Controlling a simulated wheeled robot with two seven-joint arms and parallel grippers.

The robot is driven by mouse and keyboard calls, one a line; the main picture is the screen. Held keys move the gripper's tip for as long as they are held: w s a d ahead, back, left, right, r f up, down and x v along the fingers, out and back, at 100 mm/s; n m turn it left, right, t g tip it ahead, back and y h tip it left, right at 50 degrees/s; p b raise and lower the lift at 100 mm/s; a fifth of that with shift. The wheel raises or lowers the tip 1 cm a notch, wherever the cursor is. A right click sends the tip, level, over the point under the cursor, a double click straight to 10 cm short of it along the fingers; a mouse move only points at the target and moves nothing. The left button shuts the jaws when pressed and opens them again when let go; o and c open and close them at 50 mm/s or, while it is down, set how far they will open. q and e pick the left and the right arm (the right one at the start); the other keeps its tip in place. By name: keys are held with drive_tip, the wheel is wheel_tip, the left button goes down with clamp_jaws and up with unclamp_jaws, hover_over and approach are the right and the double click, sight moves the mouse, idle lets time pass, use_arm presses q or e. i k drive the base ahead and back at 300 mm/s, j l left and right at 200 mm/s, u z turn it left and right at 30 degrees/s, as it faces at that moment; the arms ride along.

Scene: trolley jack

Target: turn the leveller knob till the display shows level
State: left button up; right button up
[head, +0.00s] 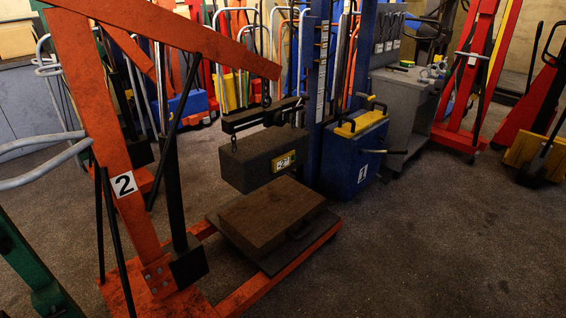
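An orange hoist crane (122,120) with a "2" plate stands at the left. Its boom ends in a hook, from which a dark leveller beam (262,115) hangs. A dark block (250,163) hangs below the beam, with a small yellow-framed panel (284,161) on its front, possibly the display; its reading is too small to make out. The beam's right end has a small dark fitting; I cannot tell if it is the knob. The block looks slightly tilted. Neither of my grippers is in view.
Below the block, a flat brown slab (272,214) lies on a dark tray between the orange legs. A blue stacker (352,150) marked "1" stands just behind. A grey cabinet (405,105) and red cranes (470,80) stand further right. The floor at front right is clear.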

sight(281, 118)
drive_tip(key=i+l+u, duration=0.1)
drive_tip(key=u, duration=0.75)
drive_tip(key=i+l+u, duration=0.15)
drive_tip(key=l, duration=0.2)
drive_tip(key=i+l+u, duration=0.2)
drive_tip(key=l, duration=0.15)
drive_tip(key=i+l+u, duration=0.15)
drive_tip(key=l, duration=0.2)
drive_tip(key=i+l+u, duration=0.2)
drive_tip(key=l, duration=0.2)
drive_tip(key=l+u, duration=0.15)
drive_tip(key=l, duration=0.25)
